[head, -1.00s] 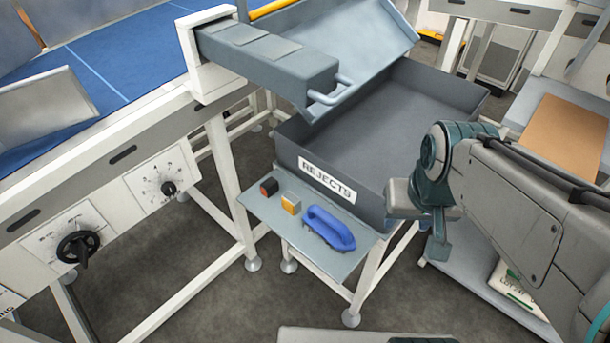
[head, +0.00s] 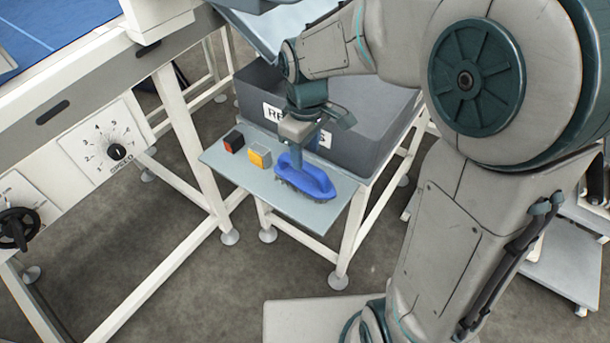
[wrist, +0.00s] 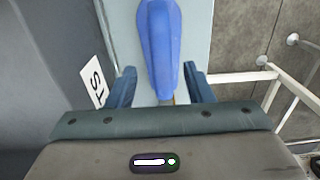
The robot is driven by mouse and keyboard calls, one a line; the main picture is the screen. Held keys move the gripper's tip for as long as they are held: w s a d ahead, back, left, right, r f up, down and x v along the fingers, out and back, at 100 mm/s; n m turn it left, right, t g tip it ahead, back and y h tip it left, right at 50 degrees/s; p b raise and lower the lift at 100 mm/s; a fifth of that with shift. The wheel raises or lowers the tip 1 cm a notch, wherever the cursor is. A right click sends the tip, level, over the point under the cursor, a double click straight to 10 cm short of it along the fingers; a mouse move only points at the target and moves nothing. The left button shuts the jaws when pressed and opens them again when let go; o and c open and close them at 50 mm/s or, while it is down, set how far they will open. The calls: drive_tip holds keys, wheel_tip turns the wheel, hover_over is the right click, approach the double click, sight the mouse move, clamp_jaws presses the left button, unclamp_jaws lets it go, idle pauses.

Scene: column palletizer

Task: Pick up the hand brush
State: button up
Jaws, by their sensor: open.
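The blue hand brush (head: 308,180) lies on the small grey shelf (head: 240,181) in front of the rejects bin, its dark bristles facing down. My gripper (head: 297,160) is above the brush's left part, pointing down. In the wrist view the brush (wrist: 160,45) runs up from between my gripper's fingers (wrist: 160,88), with a finger on each side of it. The fingers are apart and open. The head view does not show clearly whether they touch the brush.
A red-and-black block (head: 234,142) and a yellow-orange block (head: 259,156) sit on the shelf left of the brush. The grey rejects bin (head: 350,150) stands right behind. A white-framed conveyor with dials (head: 116,151) is at left.

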sight(304, 164)
drive_tip(key=f+b, duration=0.1)
drive_tip(key=f, duration=0.4)
drive_tip(key=shift+a+f, duration=0.1)
drive_tip(key=shift+a, duration=0.1)
clamp_jaws()
drive_tip(key=shift+r, duration=0.75)
wheel_tip(304, 164, up, 3)
drive_tip(key=shift+f+p, duration=0.1)
drive_tip(key=shift+p, duration=0.45)
drive_tip(key=s+d+r+p, duration=0.1)
drive_tip(key=s+d+r, duration=0.5)
drive_tip(key=s, duration=0.3)
drive_tip(key=shift+s+d+r, duration=0.35)
drive_tip(key=shift+r, duration=0.05)
drive_tip(key=c, duration=0.9)
unclamp_jaws()
